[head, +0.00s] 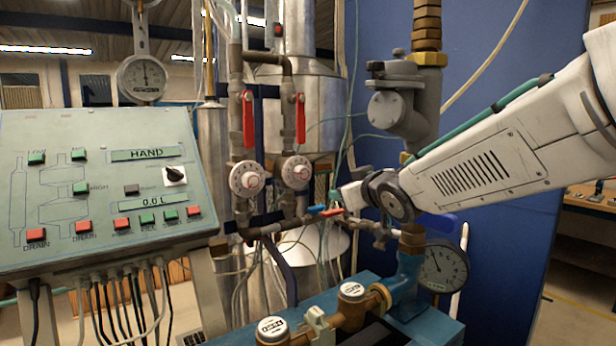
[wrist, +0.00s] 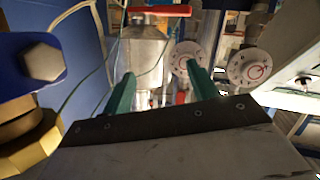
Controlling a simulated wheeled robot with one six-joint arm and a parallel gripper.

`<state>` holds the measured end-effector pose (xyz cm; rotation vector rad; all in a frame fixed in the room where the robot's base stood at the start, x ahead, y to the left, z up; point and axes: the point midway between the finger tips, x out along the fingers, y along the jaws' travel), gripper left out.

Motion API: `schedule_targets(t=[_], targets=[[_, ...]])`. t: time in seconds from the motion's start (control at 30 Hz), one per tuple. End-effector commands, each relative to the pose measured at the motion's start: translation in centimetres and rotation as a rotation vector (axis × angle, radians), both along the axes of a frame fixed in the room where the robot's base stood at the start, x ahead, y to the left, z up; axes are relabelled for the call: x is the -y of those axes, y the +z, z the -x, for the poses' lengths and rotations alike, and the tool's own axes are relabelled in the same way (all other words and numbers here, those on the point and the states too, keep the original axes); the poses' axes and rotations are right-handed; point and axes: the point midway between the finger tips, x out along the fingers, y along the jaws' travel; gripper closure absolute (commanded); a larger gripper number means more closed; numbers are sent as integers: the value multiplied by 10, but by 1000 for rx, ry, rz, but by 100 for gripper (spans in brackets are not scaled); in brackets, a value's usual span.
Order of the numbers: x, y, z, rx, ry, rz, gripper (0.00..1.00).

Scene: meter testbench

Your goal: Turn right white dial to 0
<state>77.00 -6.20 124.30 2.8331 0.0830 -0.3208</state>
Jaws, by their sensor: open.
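The right white dial (head: 296,172) is a round white knob with red marks, on the pipe below the right red lever. In the wrist view, which looks upside down, I take the dial nearer my fingers (wrist: 187,55) to be this one; a green fingertip partly covers its edge. The left white dial (head: 247,178) sits beside it and also shows in the wrist view (wrist: 249,68). My gripper (head: 334,194) is to the right of and slightly below the right dial, apart from it. Its two green fingers (wrist: 160,70) are open with nothing between them. The dial's setting is too small to read.
Red levers (head: 300,118) stand above the dials. A blue handle (head: 317,209) and a red handle (head: 332,212) lie close below my gripper. The control console (head: 100,190) is at left. A pressure gauge (head: 444,266) and brown pipework (head: 345,315) are lower right.

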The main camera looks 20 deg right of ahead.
Motion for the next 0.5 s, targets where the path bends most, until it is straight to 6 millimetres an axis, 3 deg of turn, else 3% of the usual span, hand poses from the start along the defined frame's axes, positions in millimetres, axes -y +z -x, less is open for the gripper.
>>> schedule_targets(t=[0.03, 0.13, 0.5], targets=[[-5, -1, -18, 48, 55, 6, 41], [-17, 4, -40, 141, 163, 10, 41], [-41, 7, -73, 234, 296, -1, 41]])
